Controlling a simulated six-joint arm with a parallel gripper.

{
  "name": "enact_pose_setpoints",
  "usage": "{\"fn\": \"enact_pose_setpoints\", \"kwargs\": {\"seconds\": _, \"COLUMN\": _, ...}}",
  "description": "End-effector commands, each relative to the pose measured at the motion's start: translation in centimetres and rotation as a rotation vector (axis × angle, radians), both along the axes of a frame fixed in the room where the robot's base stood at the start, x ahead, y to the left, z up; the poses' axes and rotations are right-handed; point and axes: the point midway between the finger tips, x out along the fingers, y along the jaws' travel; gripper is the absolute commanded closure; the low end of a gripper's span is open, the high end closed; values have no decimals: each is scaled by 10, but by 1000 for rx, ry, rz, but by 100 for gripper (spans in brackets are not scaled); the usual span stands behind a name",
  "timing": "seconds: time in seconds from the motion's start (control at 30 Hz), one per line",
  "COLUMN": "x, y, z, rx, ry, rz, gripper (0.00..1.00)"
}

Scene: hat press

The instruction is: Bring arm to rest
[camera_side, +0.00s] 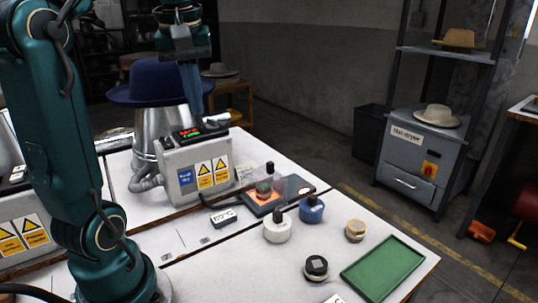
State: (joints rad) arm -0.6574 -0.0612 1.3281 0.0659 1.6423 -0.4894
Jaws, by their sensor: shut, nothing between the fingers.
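My gripper (193,98) hangs from my dark teal arm at the upper left, pointing down. Its fingers are together with nothing visible between them. They overlap the right side of a blue hat (150,82) in the picture. The hat sits on a metal hat press (160,124). Whether the fingers touch the hat or are in front of it, I cannot tell. A control box (195,165) with a lit display and warning labels stands just below the fingers.
On the white table (230,265) are a hot plate (262,200) with a dark item on it, a white bottle (278,229), a blue bottle (312,209), a brush (355,231), a black-topped pot (316,267) and an empty green tray (383,268). A hat dryer (420,155) stands at the right.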

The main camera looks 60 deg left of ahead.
Motion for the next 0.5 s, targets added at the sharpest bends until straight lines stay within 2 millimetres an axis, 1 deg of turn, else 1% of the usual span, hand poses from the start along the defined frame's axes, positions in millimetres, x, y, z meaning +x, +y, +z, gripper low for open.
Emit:
{"fn": "enact_pose_setpoints", "kwargs": {"seconds": 0.03, "x": 0, "y": -24, "z": -2, "rx": 13, "ry": -15, "rz": -102, "gripper": 100}}
{"fn": "enact_pose_setpoints", "kwargs": {"seconds": 0.1, "x": -2, "y": -50, "z": -8, "rx": 29, "ry": -34, "rz": -234, "gripper": 100}}
{"fn": "enact_pose_setpoints", "kwargs": {"seconds": 0.2, "x": -8, "y": -83, "z": -20, "rx": 53, "ry": -64, "rz": -420, "gripper": 100}}
{"fn": "enact_pose_setpoints", "kwargs": {"seconds": 0.3, "x": -18, "y": -112, "z": -36, "rx": 74, "ry": -96, "rz": -600, "gripper": 100}}
{"fn": "enact_pose_setpoints", "kwargs": {"seconds": 0.4, "x": -31, "y": -136, "z": -56, "rx": 96, "ry": -126, "rz": -771, "gripper": 100}}
{"fn": "enact_pose_setpoints", "kwargs": {"seconds": 0.5, "x": -42, "y": -152, "z": -77, "rx": 119, "ry": -153, "rz": -917, "gripper": 100}}
